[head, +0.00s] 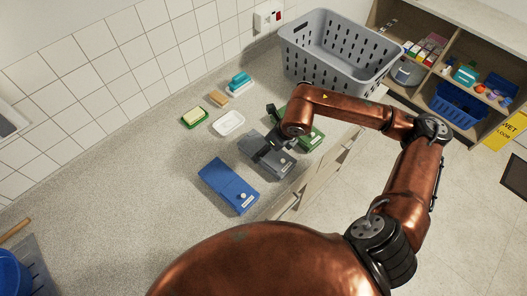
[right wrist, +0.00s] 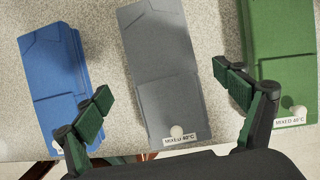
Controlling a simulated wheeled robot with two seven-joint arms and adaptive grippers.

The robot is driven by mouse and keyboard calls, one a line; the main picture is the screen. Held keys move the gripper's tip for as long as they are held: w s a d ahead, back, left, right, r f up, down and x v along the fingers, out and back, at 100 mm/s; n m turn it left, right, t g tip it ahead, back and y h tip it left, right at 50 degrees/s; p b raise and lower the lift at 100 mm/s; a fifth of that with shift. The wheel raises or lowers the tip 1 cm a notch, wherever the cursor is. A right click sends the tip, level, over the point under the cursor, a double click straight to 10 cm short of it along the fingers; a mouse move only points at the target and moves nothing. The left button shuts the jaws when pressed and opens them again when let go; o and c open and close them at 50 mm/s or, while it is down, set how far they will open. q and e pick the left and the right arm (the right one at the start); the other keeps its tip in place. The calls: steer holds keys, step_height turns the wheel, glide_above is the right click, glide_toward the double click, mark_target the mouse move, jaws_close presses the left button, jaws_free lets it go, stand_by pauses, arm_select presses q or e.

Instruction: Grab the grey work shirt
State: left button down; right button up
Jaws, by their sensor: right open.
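The grey work shirt (head: 262,158) lies folded flat on the speckled counter, between a blue folded garment (head: 229,185) and a green folded garment (head: 312,137). In the right wrist view the grey shirt (right wrist: 165,70) has a white label reading "MIXED" and a round pale button at its near end. My right gripper (head: 273,137) is over the grey shirt; its open fingers (right wrist: 166,100) show to either side of the shirt, with nothing between them but the shirt below. The arm partly hides the green garment in the head view. My left gripper is not in view.
A grey laundry basket (head: 335,70) stands at the counter's far end. A soap dish (head: 194,117), a white dish (head: 229,123) and brushes (head: 239,83) lie behind the garments. Shelves and a yellow wet-floor sign (head: 502,130) are at right.

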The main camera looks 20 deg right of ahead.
steer(key=f, duration=0.3)
steer(key=shift+w+d+f, duration=0.15)
steer(key=shift+w+f, duration=0.15)
steer(key=shift+f, duration=0.05)
steer(key=shift+w+f, duration=0.25)
steer(key=shift+f, duration=0.45)
steer(key=shift+a, duration=0.2)
steer(key=c, duration=1.4)
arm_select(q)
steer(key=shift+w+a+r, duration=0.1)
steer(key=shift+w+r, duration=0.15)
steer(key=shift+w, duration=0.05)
arm_select(e)
steer(key=shift+c, duration=0.3)
